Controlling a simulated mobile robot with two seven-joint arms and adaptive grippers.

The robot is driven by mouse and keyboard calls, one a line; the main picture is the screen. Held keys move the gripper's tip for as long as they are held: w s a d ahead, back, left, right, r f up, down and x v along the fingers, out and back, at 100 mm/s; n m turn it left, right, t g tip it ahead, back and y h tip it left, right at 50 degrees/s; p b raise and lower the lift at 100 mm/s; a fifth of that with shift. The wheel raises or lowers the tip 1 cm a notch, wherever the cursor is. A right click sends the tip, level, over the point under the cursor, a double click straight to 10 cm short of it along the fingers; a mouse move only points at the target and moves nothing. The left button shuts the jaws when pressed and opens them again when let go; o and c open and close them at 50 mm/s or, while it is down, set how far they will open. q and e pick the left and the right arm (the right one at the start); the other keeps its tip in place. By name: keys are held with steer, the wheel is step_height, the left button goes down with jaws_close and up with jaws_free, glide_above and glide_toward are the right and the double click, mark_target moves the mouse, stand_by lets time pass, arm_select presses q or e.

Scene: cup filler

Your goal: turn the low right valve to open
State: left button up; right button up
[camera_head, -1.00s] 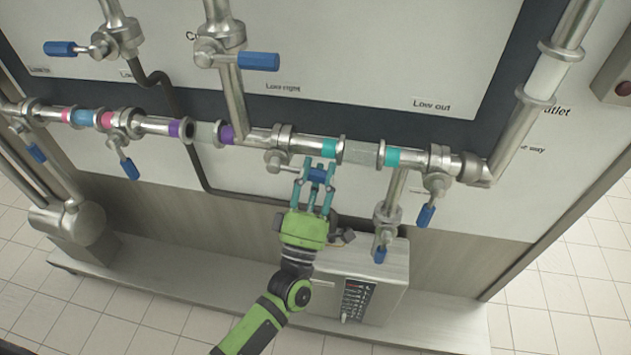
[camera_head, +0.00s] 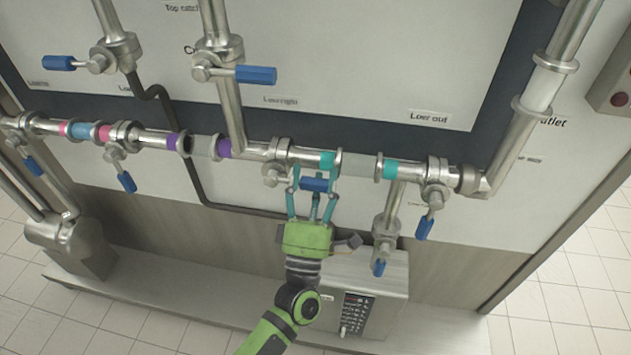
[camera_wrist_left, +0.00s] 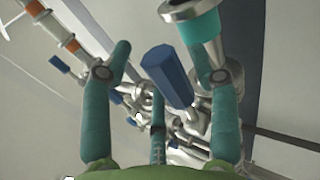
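The low right valve has a blue handle (camera_head: 313,184) and a metal body (camera_head: 272,172) on the horizontal pipe, below the "Low right" label. The handle points right, roughly along the pipe. My left gripper (camera_head: 315,178) reaches up from below with green-teal fingers spread on both sides of the handle. In the left wrist view the blue handle (camera_wrist_left: 167,75) lies between the spread fingers, nearer the right one. I see gaps beside it, so the gripper looks open. Whether a finger touches the handle is unclear. My right gripper is not in view.
Other blue valve handles are close by: one above (camera_head: 255,75), one lower right (camera_head: 379,267) and one further right (camera_head: 425,226). The horizontal pipe with a teal band (camera_head: 331,163) passes just behind the fingertips. A white box (camera_head: 385,275) with a keypad stands below right.

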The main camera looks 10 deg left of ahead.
arm_select(q)
steer(key=shift+f, duration=0.1)
steer(key=shift+s+f, duration=0.15)
steer(key=shift+s, duration=0.05)
steer(key=v, duration=1.1)
steer(key=shift+s, duration=0.3)
steer(key=shift+f, duration=0.15)
